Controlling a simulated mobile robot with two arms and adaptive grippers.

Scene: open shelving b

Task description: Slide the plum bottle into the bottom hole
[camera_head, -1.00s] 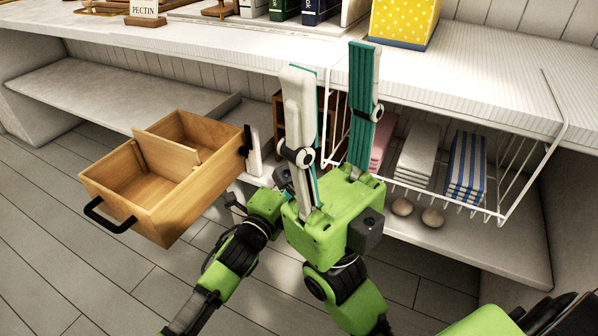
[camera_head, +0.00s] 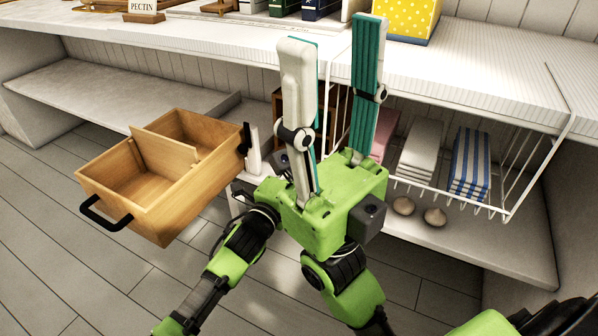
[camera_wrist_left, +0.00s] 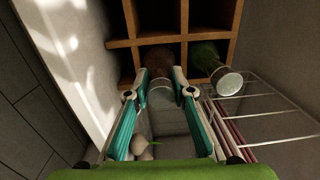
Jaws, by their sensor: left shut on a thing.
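In the left wrist view, my left gripper (camera_wrist_left: 161,76) is shut on the dark reddish plum bottle (camera_wrist_left: 160,54), whose pale round base faces me. The bottle's far end is inside a hole of the wooden rack (camera_wrist_left: 186,39); how deep it reaches is hard to tell. A green bottle (camera_wrist_left: 208,58) lies in the hole to the right, its base sticking out. In the head view the rack (camera_head: 277,104) is mostly hidden behind my right gripper (camera_head: 333,38), which is open and empty, fingers pointing up. My left gripper is mostly hidden there.
A wire basket (camera_head: 524,150) with folded cloths hangs under the shelf, right of the rack. Two brown round things (camera_head: 434,217) sit below it. An open wooden drawer (camera_head: 178,212) juts out at left. A yellow dotted box (camera_head: 408,16) stands on the counter (camera_head: 480,65).

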